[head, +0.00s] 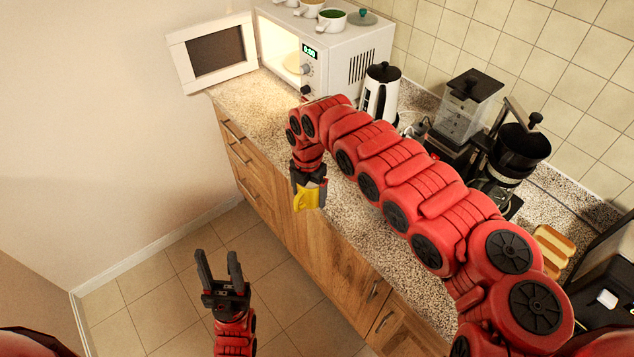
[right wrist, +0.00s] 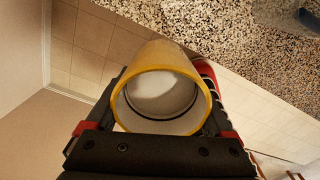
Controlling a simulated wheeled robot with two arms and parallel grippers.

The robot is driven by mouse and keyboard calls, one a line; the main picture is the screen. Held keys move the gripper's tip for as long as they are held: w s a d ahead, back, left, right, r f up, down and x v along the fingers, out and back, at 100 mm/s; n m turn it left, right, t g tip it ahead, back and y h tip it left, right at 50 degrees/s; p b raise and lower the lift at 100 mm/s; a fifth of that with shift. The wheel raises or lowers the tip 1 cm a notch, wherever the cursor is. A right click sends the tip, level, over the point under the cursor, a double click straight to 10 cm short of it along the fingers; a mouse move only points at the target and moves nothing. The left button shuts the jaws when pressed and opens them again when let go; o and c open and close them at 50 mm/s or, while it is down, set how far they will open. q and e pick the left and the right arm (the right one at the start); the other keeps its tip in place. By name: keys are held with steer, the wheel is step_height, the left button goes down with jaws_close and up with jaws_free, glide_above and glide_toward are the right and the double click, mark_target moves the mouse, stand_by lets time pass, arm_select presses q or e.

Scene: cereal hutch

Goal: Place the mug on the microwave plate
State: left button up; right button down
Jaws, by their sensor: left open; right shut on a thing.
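A yellow mug (head: 310,198) is held in my right gripper (head: 308,180), in front of the counter's front edge. In the right wrist view the mug (right wrist: 160,92) has its open end toward the camera, with a yellow rim and pale inside, between the two fingers. My left gripper (head: 218,262) is open and empty above the floor.
White cups (head: 331,20) and a saucer (head: 362,17) stand on the microwave. A kettle (head: 381,92), a grinder (head: 466,105) and a black coffee maker (head: 517,150) line the wall, beyond my right arm. The granite counter (head: 250,104) before the microwave is clear.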

steer(key=shift+s+a, duration=0.1)
steer(key=shift+s, duration=0.1)
steer(key=shift+w+d+r+m+b, duration=0.15)
steer(key=shift+d+m+b, duration=0.2)
steer(key=shift+m, duration=0.25)
steer(key=w+d+r+m+b, duration=0.1)
steer(key=d+r+m+b, duration=0.2)
steer(key=d+m, duration=0.6)
steer(key=w+d+r+m+b, duration=0.2)
steer(key=d+r+m, duration=0.3)
steer(key=d+m, duration=0.5)
steer(key=m+b, duration=0.1)
steer(key=m, duration=0.8)
steer(key=shift+w+b, duration=0.25)
steer(key=shift+b, duration=0.15)
steer(key=shift+a, duration=0.1)
steer(key=shift+r, duration=0.1)
